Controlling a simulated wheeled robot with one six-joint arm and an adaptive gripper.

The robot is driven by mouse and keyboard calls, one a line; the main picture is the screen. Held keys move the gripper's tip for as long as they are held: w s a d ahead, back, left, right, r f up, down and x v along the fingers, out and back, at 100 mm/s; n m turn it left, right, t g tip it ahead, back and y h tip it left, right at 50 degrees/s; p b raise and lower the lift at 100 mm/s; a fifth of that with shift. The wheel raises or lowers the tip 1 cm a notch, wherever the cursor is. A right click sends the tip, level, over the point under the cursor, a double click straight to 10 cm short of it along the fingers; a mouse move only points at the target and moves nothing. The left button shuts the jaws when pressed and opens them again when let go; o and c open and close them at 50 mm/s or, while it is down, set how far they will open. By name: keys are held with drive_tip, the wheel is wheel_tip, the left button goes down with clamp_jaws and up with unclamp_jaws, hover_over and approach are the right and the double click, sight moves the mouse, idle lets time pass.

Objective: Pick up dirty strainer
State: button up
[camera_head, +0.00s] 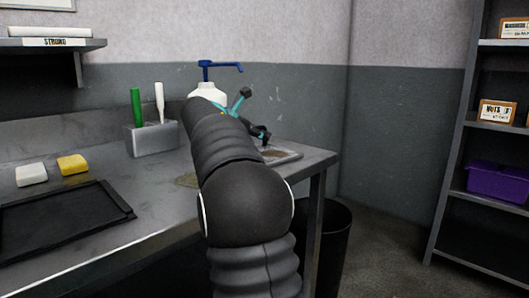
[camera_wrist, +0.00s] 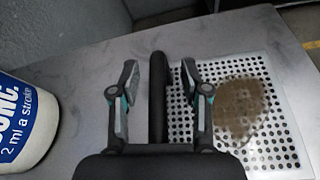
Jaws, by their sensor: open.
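The dirty strainer (camera_wrist: 283,110) is a pale perforated plate with a brown stain. It lies at the right of the wrist view and, partly hidden, near the right end of the bench in the head view (camera_head: 284,157). My gripper (camera_wrist: 159,76) is open. Its right finger overlaps the plate's left part in the wrist view; its left finger is over bare bench. A dark upright bar (camera_wrist: 158,100) shows between the fingers along the plate's left edge; I cannot tell whether it belongs to the strainer. Contact with the fingers is not clear.
A white pump bottle (camera_wrist: 24,120) stands left of my gripper, with its blue pump (camera_head: 207,68) above. A grey holder (camera_head: 153,141), two sponges and a black tray (camera_head: 60,222) are on the bench (camera_head: 150,222). A black bin (camera_head: 330,240) stands beside the bench's right end.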

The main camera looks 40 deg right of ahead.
clamp_jaws()
